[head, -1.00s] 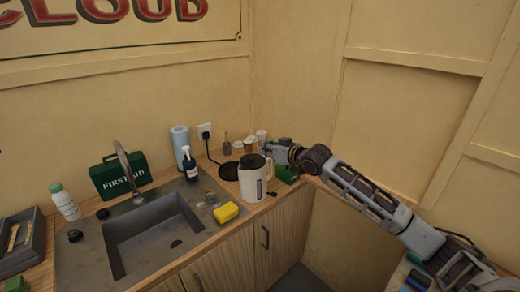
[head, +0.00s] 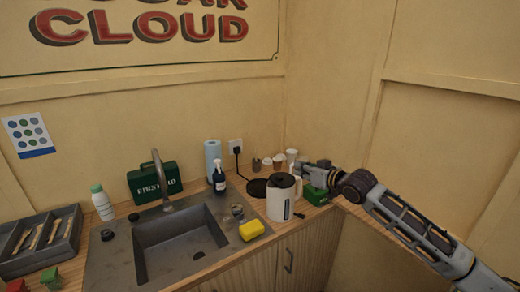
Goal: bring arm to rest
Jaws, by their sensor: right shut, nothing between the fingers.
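My right gripper (head: 304,172) is at the end of the arm that comes in from the right. It is at the right side of the white kettle (head: 280,200), close to its handle side. The fingertips are small and partly hard to make out there, but the gripper is shut and empty. I cannot tell whether it touches the kettle. The kettle stands upright on the wooden counter, beside its dark round base (head: 257,188). My left gripper is out of view.
A green box (head: 316,195) lies under my right gripper. Cups (head: 279,160) stand behind, against the wall. A yellow sponge (head: 252,230), soap bottle (head: 219,178), sink (head: 178,245) and first aid case (head: 153,183) are to the left. Free space lies in front of the counter.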

